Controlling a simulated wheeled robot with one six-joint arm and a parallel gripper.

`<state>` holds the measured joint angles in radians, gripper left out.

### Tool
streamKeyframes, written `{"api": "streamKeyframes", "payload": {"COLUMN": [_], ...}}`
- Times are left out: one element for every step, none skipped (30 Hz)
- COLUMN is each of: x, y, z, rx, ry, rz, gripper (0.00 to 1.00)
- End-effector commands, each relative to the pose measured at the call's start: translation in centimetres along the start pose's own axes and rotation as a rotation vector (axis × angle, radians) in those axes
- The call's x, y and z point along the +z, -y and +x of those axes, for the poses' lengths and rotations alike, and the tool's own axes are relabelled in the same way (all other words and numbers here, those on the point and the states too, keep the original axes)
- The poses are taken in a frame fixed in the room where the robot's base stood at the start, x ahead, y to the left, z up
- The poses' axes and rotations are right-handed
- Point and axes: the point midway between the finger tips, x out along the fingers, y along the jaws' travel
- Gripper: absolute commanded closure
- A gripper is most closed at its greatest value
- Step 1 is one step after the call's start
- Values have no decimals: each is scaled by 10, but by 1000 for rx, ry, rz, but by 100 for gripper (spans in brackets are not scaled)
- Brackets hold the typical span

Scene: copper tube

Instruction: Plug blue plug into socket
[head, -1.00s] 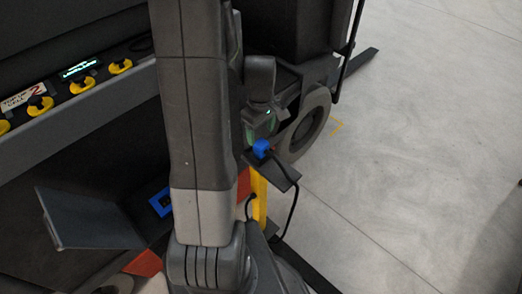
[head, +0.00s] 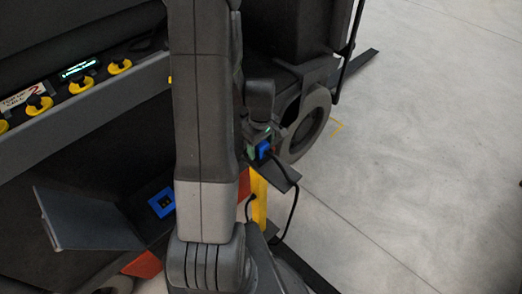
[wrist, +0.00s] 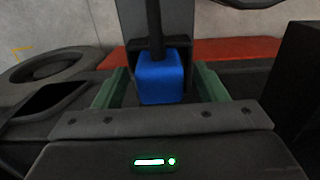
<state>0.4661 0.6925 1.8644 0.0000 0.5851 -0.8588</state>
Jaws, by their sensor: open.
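The blue plug (head: 264,150) sits on a small dark shelf (head: 283,176) atop a yellow post, with a black cable on it. In the wrist view the plug (wrist: 160,80) is between the two green fingers of my gripper (wrist: 157,87), with gaps on both sides. My gripper (head: 257,143) is open at the plug and not closed on it. The blue socket (head: 162,203) is on the dark machine at the lower left of the head view, beside an open grey flap. The socket is not seen in the wrist view.
The grey flap (head: 88,222) stands out left of the socket. A yellow post (head: 259,200) holds the shelf, and the black cable (head: 292,212) hangs down its right side. A wheel (head: 308,124) is behind the gripper. Open floor lies to the right.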

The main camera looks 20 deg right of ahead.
Motion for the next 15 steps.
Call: {"api": "streamKeyframes", "payload": {"x": [0, 0, 0, 0, 0, 0, 0, 0, 0, 0, 0, 0, 0, 0, 0], "y": [0, 0, 0, 0, 0, 0, 0, 0, 0, 0, 0, 0, 0, 0, 0], "z": [0, 0, 0, 0, 0, 0, 0, 0, 0, 0, 0, 0, -1, -1, -1], "rx": [0, 0, 0, 0, 0, 0, 0, 0, 0, 0, 0, 0, 0, 0, 0], "ry": [0, 0, 0, 0, 0, 0, 0, 0, 0, 0, 0, 0, 0, 0, 0], "rz": [0, 0, 0, 0, 0, 0, 0, 0, 0, 0, 0, 0, 0, 0, 0], "gripper": [35, 35, 35, 35, 35, 35, 35, 35, 40, 46, 52, 60, 66, 72, 80]}}
